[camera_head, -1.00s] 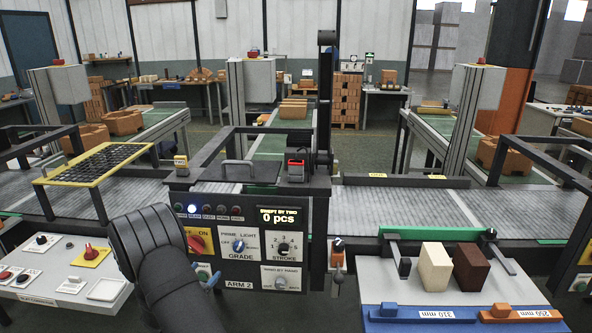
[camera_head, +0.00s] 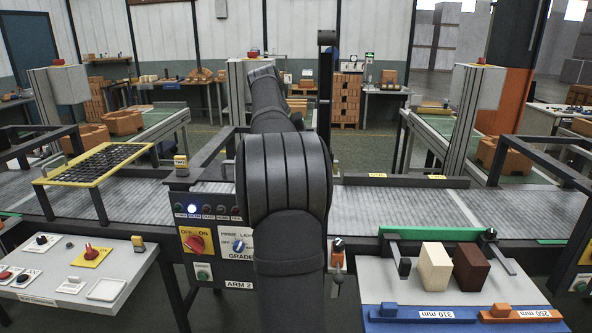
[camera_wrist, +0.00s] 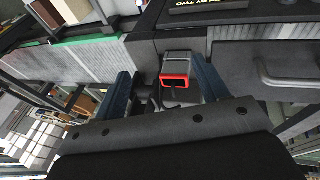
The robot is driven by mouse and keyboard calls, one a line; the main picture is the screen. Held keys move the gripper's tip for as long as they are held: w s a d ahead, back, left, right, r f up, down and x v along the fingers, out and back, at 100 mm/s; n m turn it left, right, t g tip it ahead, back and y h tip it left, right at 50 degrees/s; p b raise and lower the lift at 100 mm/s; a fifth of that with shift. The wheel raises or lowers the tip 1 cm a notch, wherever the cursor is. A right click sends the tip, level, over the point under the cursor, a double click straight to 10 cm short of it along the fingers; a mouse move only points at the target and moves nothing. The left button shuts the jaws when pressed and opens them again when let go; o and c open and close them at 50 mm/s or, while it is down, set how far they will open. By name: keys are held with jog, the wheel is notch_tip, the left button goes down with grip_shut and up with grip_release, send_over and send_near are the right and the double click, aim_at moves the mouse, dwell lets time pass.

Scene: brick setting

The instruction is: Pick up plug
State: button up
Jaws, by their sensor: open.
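In the wrist view a grey block with a red-rimmed end (camera_wrist: 178,72), which appears to be the plug, sits on the dark top of the machine housing. My gripper (camera_wrist: 165,88) is open. One blue-grey finger is on each side of the block, with a gap to the left finger; the right finger is closer. I cannot tell the height of the fingertips over it. In the head view my arm covers the block and my gripper.
A bar handle (camera_wrist: 290,78) is to the right of the block in the wrist view. In the head view a grey conveyor (camera_head: 400,208) runs behind the panel. A blue-edged table (camera_head: 375,292) holds a cream block (camera_head: 434,266) and a brown block (camera_head: 470,267).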

notch_tip(320, 180, up, 9)
jog(key=t+y, duration=0.2)
jog(key=y, duration=0.1)
jog(key=shift+m, duration=0.3)
jog(key=shift+w+x, duration=0.1)
jog(key=shift+x, duration=4.1)
jog(key=shift+w+x, duration=0.15)
jog(key=shift+x, duration=4)
jog(key=shift+d+r, duration=0.1)
jog(key=c, duration=1.2)
jog(key=shift+r, duration=0.15)
